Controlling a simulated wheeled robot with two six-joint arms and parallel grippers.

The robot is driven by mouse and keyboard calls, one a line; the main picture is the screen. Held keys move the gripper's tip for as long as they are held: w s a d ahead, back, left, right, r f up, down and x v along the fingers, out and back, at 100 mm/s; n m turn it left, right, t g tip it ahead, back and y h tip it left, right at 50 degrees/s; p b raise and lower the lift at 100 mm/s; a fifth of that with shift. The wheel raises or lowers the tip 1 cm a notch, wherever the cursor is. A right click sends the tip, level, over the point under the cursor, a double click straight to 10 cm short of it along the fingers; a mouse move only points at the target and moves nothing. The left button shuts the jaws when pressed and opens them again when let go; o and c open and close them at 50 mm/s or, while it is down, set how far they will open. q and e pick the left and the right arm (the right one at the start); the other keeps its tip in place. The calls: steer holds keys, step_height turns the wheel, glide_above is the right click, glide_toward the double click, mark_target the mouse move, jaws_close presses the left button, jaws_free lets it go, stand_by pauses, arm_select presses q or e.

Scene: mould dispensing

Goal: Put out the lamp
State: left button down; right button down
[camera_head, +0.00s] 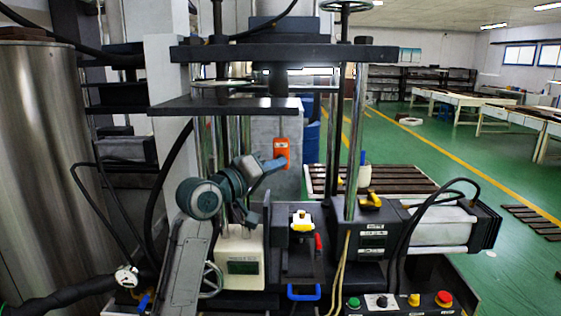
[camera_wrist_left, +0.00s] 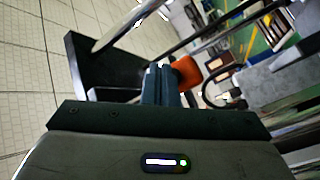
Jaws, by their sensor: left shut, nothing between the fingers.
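An orange switch box (camera_head: 281,146) with a small pale mark is on a grey post behind the press. It also shows in the left wrist view as an orange shape (camera_wrist_left: 187,70). My left gripper (camera_head: 278,162) reaches up to the box's lower part from the left. Its fingers (camera_wrist_left: 160,72) are shut with nothing between them, and their tips are right by the orange shape. I cannot tell whether they touch it. A bright white strip (camera_head: 312,71), possibly the lamp, shows below the press's top plate. My right gripper is not in view.
The press's dark middle plate (camera_head: 225,105) is above my left arm, and steel columns stand close around it. A cream box with a display (camera_head: 240,285) is below the arm. Green, black, yellow and red controls (camera_head: 398,301) line the front panel. Open green floor lies to the right.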

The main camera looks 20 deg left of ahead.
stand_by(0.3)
arm_select(q)
steer(key=shift+w, duration=0.1)
steer(key=shift+w+a, duration=0.1)
steer(key=shift+w, duration=0.2)
steer(key=shift+s+p, duration=0.1)
steer(key=shift+p, duration=0.25)
steer(key=shift+s, duration=0.35)
steer(key=shift+p, duration=0.35)
